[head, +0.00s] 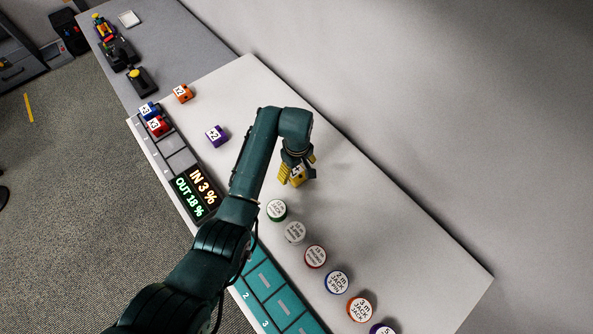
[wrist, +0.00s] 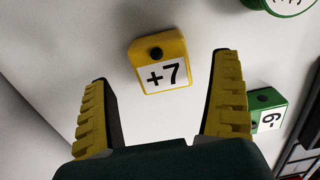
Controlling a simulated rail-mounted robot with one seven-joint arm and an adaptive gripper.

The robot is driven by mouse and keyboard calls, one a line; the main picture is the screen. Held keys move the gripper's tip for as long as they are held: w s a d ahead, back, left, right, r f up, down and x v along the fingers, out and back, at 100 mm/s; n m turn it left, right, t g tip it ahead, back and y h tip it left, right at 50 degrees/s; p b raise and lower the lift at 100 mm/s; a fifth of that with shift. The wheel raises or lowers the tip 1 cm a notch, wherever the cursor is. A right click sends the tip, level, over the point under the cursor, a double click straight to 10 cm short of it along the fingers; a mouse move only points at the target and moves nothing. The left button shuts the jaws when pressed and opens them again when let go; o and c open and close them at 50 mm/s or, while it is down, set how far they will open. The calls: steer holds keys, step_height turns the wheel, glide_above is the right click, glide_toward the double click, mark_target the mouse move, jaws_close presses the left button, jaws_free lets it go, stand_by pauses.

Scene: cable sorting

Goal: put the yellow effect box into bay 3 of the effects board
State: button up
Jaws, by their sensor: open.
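The yellow effect box (wrist: 176,47), with a white +7 label, lies on the pale table. In the wrist view it shows ahead of my gripper (wrist: 161,70), between the lines of its two yellow fingers and apart from both. My gripper is open and empty. In the head view my gripper (head: 297,168) is low over the table, and the yellow box (head: 298,181) is partly hidden by it. The effects board (head: 152,146) is at the left table edge. A blue box and a red box fill its two far bays; the two nearer bays (head: 173,143) look empty.
A green box (wrist: 264,101) lies right of the yellow one in the wrist view. Purple (head: 216,135) and orange (head: 183,93) boxes stand near the board. Several round jack-labelled spools (head: 315,256) line the table. A teal tray (head: 265,281) is at the front. The right side is clear.

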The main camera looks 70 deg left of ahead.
mark_target(296, 172)
step_height(296, 172, down, 3)
steer(key=shift+s+f, duration=0.1)
steer(key=shift+f, duration=0.1)
steer(key=shift+r, duration=0.1)
steer(key=c, duration=1.4)
